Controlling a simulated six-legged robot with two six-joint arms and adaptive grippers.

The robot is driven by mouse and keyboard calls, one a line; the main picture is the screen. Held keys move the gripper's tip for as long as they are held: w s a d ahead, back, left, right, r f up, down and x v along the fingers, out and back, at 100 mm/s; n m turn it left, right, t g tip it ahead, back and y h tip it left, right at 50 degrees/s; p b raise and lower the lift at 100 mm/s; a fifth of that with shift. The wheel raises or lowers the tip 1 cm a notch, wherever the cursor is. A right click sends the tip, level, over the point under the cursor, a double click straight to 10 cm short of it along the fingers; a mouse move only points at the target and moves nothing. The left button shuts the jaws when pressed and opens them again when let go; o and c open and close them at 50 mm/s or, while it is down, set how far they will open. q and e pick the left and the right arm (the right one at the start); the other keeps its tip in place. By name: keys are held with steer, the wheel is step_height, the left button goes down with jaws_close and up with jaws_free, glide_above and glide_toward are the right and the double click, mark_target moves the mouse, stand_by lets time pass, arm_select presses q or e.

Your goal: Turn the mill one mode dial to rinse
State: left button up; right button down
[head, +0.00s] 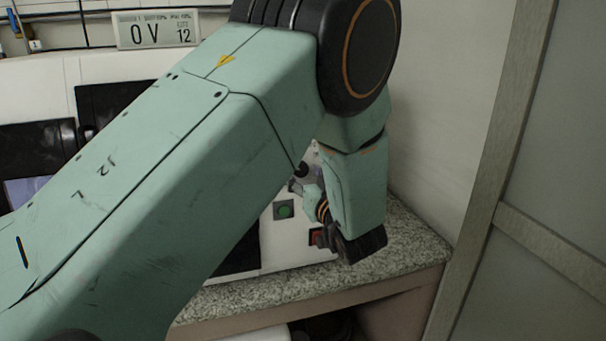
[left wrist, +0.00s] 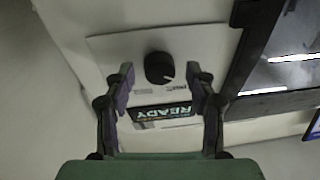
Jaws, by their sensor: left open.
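The labels by the dial are too small to read. My left gripper (left wrist: 160,80) is open, one finger on each side of the dial in the picture; I cannot tell whether it touches. In the head view my left arm mostly hides the panel and the gripper (head: 303,180). My right gripper is not in view.
A green button (head: 284,210) and a red button (head: 316,236) are on the machine front, close to my wrist. The machine stands on a speckled counter (head: 415,258). A wall and a framed door (head: 545,190) are to the right. A dark window (left wrist: 280,70) lies beside the panel.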

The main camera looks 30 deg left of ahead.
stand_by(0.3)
arm_select(q)
steer(key=shift+d+r, duration=0.1)
steer(key=c, duration=1.2)
steer(key=shift+o, duration=0.2)
steer(key=shift+s+r+m+t+p, duration=0.15)
steer(key=shift+m+t+p, duration=0.15)
steer(key=shift+m+p, duration=1.2)
steer(key=m+t+h+p, duration=0.1)
steer(key=m+p, duration=0.2)
steer(key=m, duration=0.2)
steer(key=m+p, duration=0.2)
steer(key=m, duration=0.1)
steer(key=m+p, duration=0.1)
steer(key=m, duration=0.1)
steer(key=shift+s+a+r+t+h, duration=0.1)
steer(key=shift+a+t+h, duration=0.2)
steer(key=shift+h, duration=0.1)
steer(key=shift+m+h+p, duration=0.5)
steer(key=shift+m+p, duration=0.8)
steer(key=shift+m, duration=1.1)
